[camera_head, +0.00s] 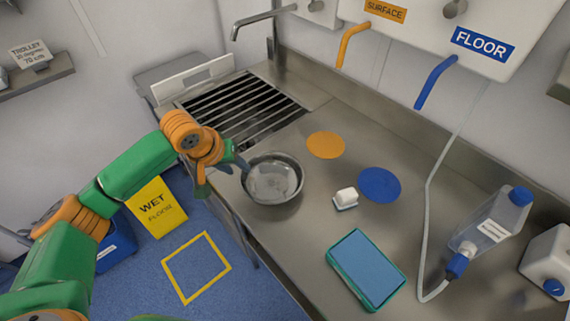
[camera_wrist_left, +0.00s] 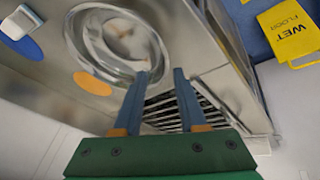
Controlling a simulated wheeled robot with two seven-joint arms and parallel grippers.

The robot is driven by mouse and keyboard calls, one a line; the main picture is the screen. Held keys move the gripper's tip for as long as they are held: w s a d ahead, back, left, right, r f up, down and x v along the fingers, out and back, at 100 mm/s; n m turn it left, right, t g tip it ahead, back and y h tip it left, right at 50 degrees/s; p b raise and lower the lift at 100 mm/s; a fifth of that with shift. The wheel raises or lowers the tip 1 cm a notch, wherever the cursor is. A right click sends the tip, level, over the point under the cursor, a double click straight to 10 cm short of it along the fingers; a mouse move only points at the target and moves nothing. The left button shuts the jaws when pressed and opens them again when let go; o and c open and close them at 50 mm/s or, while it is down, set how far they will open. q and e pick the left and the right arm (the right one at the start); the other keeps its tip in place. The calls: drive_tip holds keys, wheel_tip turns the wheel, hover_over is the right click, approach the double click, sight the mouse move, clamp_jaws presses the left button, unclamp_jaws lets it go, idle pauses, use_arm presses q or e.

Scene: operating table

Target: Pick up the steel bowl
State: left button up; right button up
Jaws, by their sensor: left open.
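The steel bowl (camera_head: 273,180) stands upright on the steel counter, just in front of the sink grate. My left gripper (camera_head: 222,176) is at the bowl's left rim, with its jaws open. In the left wrist view the bowl (camera_wrist_left: 117,45) lies beyond the fingertips, and the gripper (camera_wrist_left: 166,74) shows two separated fingers. One finger tip overlaps the bowl's rim and the other lies outside it. I cannot tell whether a finger touches the rim. My right gripper is not in view.
An orange disc (camera_head: 326,145), a blue disc (camera_head: 379,185), a white block (camera_head: 346,198) and a teal-edged tray (camera_head: 366,269) lie right of the bowl. A yellow wet-floor sign (camera_head: 156,207) stands on the floor at left.

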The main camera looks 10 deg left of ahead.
sight(245, 176)
use_arm(q)
drive_tip(key=shift+w+f, duration=0.15)
drive_tip(key=shift+f, duration=0.25)
drive_tip(key=shift+f+p, duration=0.45)
drive_tip(key=shift+f, duration=0.5)
drive_tip(key=shift+x, duration=1.25)
drive_tip(key=shift+w+d+f, duration=0.1)
drive_tip(key=shift+w+f, duration=0.2)
drive_tip(key=shift+f, duration=0.05)
drive_tip(key=shift+s+r, duration=0.1)
drive_tip(key=shift+s, duration=0.1)
clamp_jaws()
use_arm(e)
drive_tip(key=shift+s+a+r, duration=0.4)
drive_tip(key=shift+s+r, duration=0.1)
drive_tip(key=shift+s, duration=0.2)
